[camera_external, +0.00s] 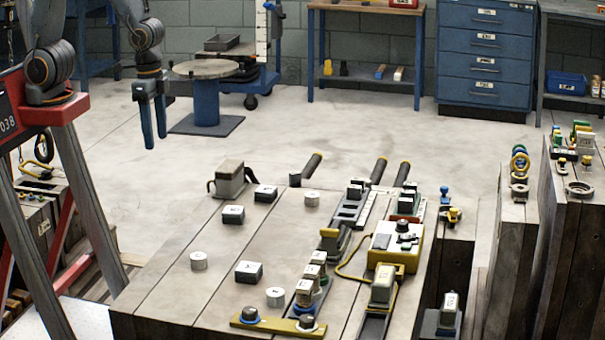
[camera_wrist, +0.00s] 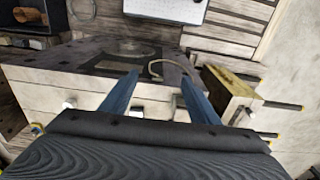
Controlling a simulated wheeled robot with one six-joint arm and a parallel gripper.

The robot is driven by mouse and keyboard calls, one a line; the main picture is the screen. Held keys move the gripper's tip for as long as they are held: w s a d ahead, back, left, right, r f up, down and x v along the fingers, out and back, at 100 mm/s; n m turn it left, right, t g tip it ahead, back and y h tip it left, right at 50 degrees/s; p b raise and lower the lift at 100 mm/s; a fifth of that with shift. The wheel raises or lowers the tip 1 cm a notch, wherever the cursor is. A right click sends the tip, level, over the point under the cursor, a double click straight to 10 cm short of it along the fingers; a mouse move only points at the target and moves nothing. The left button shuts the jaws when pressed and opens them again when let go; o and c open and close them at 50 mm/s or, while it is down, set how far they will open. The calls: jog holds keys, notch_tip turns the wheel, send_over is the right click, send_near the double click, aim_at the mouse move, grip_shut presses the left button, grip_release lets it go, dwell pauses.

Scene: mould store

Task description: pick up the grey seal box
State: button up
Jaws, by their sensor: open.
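My gripper (camera_external: 156,141) hangs with its two blue fingers pointing down, up and to the left of the wooden table in the external view. Its fingers are apart and empty, and they also show in the wrist view (camera_wrist: 159,78). A grey box with a dark strap or handle (camera_external: 229,179) stands at the table's far left corner; it may be the grey seal box, but I can read no label. Several smaller dark blocks with pale tops, such as one block (camera_external: 233,215), lie nearby. I cannot tell any of these boxes for sure in the wrist view.
A round stand (camera_external: 205,69) is behind my gripper. The floor between is clear.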

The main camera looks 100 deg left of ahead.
jog(key=shift+o, duration=0.6)
jog(key=n+p, duration=0.4)
jog(key=n, duration=1.5)
send_near(233, 210)
jog(key=shift+w+a+g, duration=0.25)
jog(key=shift+w+g, duration=0.05)
jog(key=shift+w+d+f, duration=0.1)
jog(key=shift+w+f, duration=0.15)
jog(key=shift+f, duration=0.15)
jog(key=shift+s+d+f+p, duration=0.1)
jog(key=shift+f+p, duration=0.75)
jog(key=shift+f, duration=1)
jog(key=shift+s+d+f+p, duration=0.15)
jog(key=shift+f+p, duration=0.65)
jog(key=shift+f, duration=1.05)
jog(key=shift+a, duration=0.1)
jog(key=c, duration=1.1)
